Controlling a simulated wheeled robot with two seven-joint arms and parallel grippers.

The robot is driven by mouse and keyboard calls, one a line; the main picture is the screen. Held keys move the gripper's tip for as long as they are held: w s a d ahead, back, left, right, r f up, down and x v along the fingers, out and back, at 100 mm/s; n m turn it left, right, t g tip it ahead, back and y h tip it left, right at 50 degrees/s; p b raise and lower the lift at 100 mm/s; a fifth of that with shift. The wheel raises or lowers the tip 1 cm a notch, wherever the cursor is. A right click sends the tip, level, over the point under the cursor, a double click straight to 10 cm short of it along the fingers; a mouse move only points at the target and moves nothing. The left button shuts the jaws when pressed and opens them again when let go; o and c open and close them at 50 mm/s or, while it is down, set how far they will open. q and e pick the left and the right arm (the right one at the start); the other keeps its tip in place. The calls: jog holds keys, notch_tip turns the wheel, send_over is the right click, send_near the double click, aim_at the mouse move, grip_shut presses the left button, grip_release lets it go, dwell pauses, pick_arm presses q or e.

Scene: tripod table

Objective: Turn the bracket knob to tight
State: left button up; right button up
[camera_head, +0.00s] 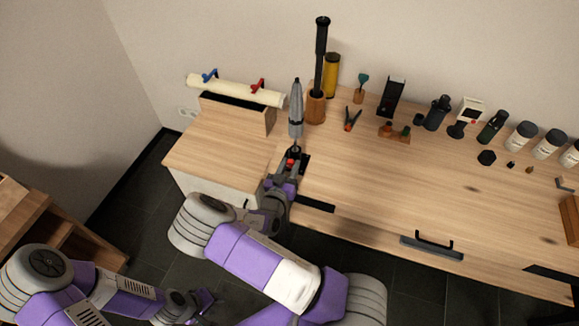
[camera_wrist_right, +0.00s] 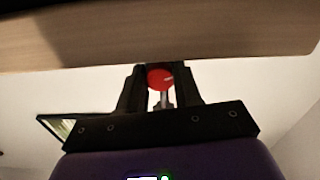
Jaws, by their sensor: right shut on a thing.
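The red bracket knob (camera_head: 290,162) is at the table's near left edge, beside a black bracket (camera_head: 304,161). My right gripper (camera_head: 287,173) reaches it from the near side. In the right wrist view, its two dark fingers (camera_wrist_right: 162,88) are shut on the red knob (camera_wrist_right: 160,77), which has a small pale mark on its face. A grey pointed post (camera_head: 296,108) stands upright just behind the bracket. My left gripper (camera_head: 205,302) hangs low over the floor at the bottom left, away from the table; its jaw opening is unclear.
A cream roll (camera_head: 232,90) with blue and red clamps lies on the left. A tall black rod stands in a wooden cup (camera_head: 315,107). Small tools and jars line the back. The wooden tabletop's middle (camera_head: 400,180) is clear. A drawer handle (camera_head: 432,246) projects in front.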

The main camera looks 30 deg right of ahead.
jog(key=shift+f, duration=0.1)
jog(key=m+b, duration=0.5)
jog(key=m, duration=0.1)
jog(key=shift+f+m, duration=0.1)
jog(key=shift+m, duration=0.2)
jog(key=m+b, duration=0.5)
jog(key=m, duration=0.1)
jog(key=m+b, duration=0.1)
jog(key=m, duration=0.7)
jog(key=shift+r, duration=0.2)
jog(key=shift+m, duration=0.4)
jog(key=o, duration=1)
jog(key=shift+o, duration=0.2)
